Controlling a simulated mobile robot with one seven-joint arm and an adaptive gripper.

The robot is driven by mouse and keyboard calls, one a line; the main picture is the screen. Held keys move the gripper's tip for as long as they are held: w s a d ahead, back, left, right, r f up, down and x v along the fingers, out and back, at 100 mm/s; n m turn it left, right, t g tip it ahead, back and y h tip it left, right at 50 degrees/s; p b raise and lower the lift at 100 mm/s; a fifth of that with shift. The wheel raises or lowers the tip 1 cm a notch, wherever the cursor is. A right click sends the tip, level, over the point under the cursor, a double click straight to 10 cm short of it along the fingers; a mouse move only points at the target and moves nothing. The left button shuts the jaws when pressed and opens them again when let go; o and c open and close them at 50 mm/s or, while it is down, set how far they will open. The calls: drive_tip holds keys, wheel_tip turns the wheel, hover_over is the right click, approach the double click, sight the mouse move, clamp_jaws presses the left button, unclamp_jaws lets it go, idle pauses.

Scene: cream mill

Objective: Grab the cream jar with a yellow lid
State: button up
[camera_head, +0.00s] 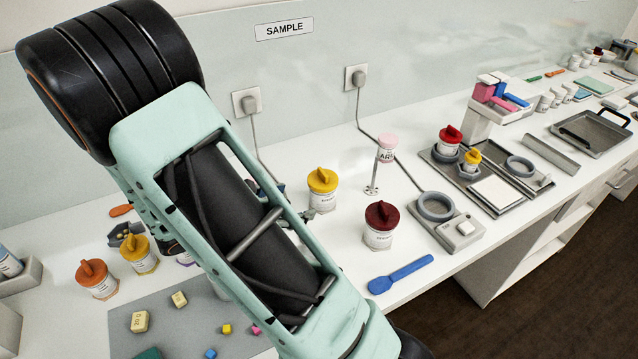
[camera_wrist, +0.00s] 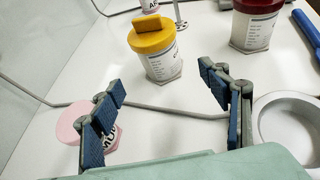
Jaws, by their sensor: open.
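The cream jar with a yellow lid (camera_head: 323,196) stands upright on the white counter, just right of my arm in the head view. In the wrist view, this white labelled jar (camera_wrist: 163,65) is at upper middle, beyond the fingertips and roughly in line with the gap between them. My gripper (camera_wrist: 162,82) is open with nothing between its fingers. In the head view my arm hides most of it.
A dark-red-lidded jar (camera_head: 379,238) stands close to the right of the jar, with a blue spoon (camera_head: 400,274) in front. A pink-lidded jar (camera_wrist: 70,124) is beside the left finger. A round grey dish (camera_wrist: 288,125) is by the right finger. A cable (camera_wrist: 180,112) crosses the counter.

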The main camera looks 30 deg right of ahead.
sight(323, 193)
drive_tip(key=shift+w+d+f+h, duration=0.15)
drive_tip(key=shift+d+f+h, duration=0.2)
drive_tip(key=shift+d, duration=0.3)
drive_tip(key=x, duration=1)
drive_tip(key=shift+a, duration=0.1)
drive_tip(key=shift+c, duration=0.5)
drive_tip(key=c, duration=1.1)
